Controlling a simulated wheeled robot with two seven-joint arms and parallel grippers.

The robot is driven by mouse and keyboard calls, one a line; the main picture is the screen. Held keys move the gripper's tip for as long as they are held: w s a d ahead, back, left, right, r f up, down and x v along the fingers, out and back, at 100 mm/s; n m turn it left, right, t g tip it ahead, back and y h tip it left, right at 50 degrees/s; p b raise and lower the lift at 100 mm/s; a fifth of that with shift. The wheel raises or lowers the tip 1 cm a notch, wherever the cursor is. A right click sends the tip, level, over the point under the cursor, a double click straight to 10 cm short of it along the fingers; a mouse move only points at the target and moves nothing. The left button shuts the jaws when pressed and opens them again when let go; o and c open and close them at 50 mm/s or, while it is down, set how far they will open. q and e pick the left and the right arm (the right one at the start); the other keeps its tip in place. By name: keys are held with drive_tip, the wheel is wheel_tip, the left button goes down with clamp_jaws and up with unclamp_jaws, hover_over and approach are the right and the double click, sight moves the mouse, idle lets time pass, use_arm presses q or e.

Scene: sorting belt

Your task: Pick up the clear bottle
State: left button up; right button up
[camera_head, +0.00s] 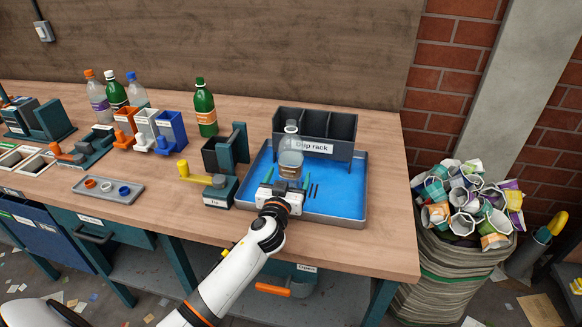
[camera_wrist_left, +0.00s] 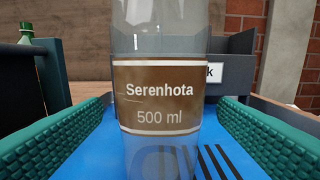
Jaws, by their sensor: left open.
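The clear bottle (camera_head: 290,150) stands upright on the blue floor of the drip tray (camera_head: 352,213), just in front of the grey drip rack (camera_head: 345,150). Its brown label reads "Serenhota 500 ml". My left gripper (camera_head: 288,185) is open and low over the tray at the near side of the bottle. In the left wrist view the bottle (camera_wrist_left: 160,95) fills the middle, with a green finger pad to each side. Clear gaps show between the bottle and both pads. The bottle's base is cut off below the wrist view. My right gripper is not in view.
A green bottle (camera_head: 204,108) stands left of the rack, and several other bottles stand farther left. A dark teal device with a yellow handle (camera_head: 197,175) is left of the tray. A sack of crushed cartons (camera_head: 450,260) stands right of the table. Bare tabletop (camera_head: 388,215) lies right of the tray.

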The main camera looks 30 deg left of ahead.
use_arm(q)
drive_tip(key=x, duration=0.2)
drive_tip(key=shift+w, duration=0.3)
drive_tip(key=shift+s, duration=0.1)
drive_tip(key=c, duration=1.1)
